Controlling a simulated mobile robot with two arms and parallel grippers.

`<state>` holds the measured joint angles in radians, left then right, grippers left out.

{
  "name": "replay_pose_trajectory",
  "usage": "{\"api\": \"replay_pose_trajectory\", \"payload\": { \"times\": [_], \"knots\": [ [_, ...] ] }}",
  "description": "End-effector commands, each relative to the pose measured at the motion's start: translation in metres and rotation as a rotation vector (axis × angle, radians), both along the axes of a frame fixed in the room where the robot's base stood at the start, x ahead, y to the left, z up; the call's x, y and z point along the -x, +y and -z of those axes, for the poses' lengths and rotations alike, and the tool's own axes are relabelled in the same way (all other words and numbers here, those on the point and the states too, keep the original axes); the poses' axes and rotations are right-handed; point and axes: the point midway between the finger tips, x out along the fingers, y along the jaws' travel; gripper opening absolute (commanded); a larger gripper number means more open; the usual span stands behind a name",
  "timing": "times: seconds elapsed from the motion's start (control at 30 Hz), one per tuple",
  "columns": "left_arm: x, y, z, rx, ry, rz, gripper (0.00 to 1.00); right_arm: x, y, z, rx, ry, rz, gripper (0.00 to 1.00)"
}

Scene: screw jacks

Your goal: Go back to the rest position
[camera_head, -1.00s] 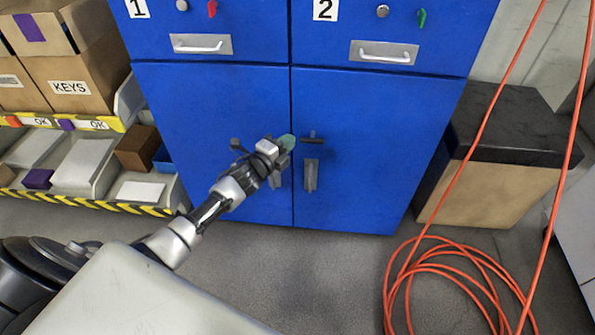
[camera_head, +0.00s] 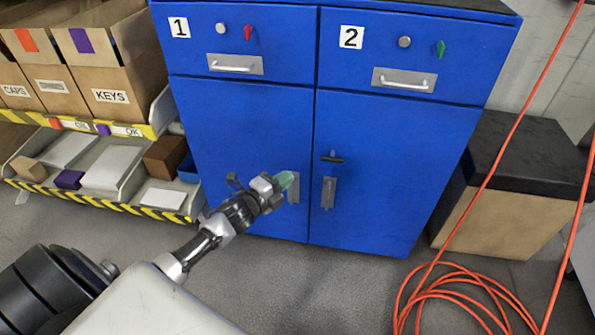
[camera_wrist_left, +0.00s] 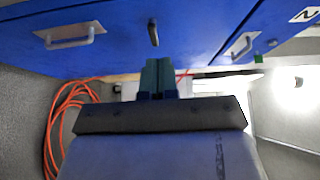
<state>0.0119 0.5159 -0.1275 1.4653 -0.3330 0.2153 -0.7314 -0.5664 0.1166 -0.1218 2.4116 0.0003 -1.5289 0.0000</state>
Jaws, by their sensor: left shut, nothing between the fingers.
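My left gripper (camera_head: 286,181) reaches out in front of the blue cabinet (camera_head: 250,130), before its lower left door. Its fingers are shut with nothing between them. In the left wrist view the closed fingers (camera_wrist_left: 158,78) show at the centre, with the cabinet (camera_wrist_left: 200,25) along the top. My right gripper is not in view.
The cabinet has drawers 1 and 2, and its drawers and doors look shut. A shelf with bins (camera_head: 110,170) and cardboard boxes stands left. A black-topped box (camera_head: 515,160) stands right. An orange hose (camera_head: 460,285) lies coiled on the floor at right.

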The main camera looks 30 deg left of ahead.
Motion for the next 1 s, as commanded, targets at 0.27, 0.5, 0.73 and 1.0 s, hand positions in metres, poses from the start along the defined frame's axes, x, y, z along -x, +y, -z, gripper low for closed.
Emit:
{"api": "replay_pose_trajectory", "payload": {
  "times": [0.27,0.5,0.73,1.0],
  "knots": [
    [0.027,0.013,0.000,0.000,0.001,0.000,0.00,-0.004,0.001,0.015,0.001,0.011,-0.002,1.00],
    [0.029,0.013,0.001,0.010,0.006,-0.005,0.00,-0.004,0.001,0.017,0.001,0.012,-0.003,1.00],
    [0.057,-0.017,0.026,0.258,0.216,-0.176,0.00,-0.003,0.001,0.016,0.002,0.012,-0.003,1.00],
    [0.151,-0.074,0.060,0.744,0.683,-0.565,0.00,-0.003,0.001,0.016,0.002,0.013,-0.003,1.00]
  ]
}}
